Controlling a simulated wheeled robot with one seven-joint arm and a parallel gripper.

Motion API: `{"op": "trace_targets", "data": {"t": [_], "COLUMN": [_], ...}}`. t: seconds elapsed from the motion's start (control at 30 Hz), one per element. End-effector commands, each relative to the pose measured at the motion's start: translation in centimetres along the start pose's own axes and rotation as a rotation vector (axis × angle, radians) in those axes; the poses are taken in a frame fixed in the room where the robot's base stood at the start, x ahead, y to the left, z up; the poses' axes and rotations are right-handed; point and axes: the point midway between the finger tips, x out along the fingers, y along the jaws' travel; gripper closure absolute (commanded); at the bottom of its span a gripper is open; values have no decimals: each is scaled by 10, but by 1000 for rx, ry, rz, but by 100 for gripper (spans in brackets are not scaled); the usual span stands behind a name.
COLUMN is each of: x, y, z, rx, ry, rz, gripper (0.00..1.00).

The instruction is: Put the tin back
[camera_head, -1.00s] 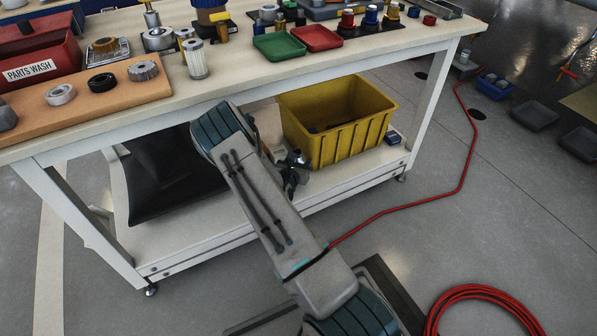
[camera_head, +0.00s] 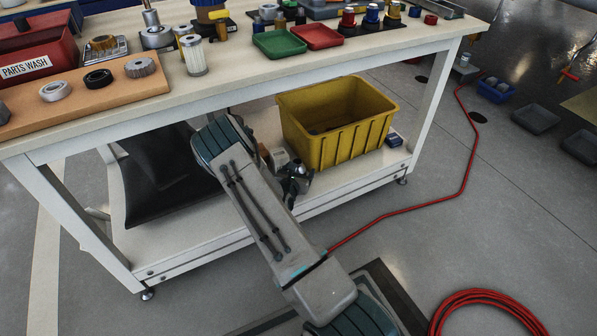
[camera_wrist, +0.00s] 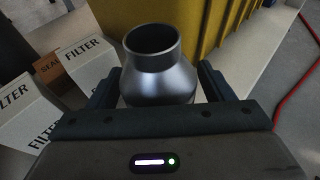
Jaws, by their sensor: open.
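A grey metal necked piece (camera_wrist: 160,62), open at the top, stands upright between my fingers in the wrist view. I cannot tell if it is the tin, and no other thing is clearly a tin. My gripper (camera_wrist: 157,84) is open, with one finger on each side of the piece; finger contact cannot be made out. The lower part of the piece is hidden behind the gripper body. In the head view the piece (camera_head: 303,172) shows small on the bench's lower shelf, and my arm hides most of my gripper (camera_head: 291,188).
White filter boxes (camera_wrist: 85,52) and a brown box (camera_wrist: 47,70) stand left of the piece. A yellow bin (camera_head: 340,140) is close behind it. The workbench top (camera_head: 250,75) overhangs the shelf (camera_head: 190,240). A red hose (camera_head: 420,205) runs over the floor at right.

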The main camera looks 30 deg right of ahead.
Motion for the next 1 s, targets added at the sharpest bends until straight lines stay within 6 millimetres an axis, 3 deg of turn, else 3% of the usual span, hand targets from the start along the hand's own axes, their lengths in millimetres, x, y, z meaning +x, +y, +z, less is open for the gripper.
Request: {"op": "trace_targets", "data": {"t": [0.17,0.5,0.7,1.0], "x": [-8,-77,-109,-122], "y": [0,1,0,0], "z": [5,6,5,3], "rx": [-1,-2,-1,0], "ry": [2,3,1,0], "rz": [1,2,2,1], "gripper": [26,26,26,26]}}
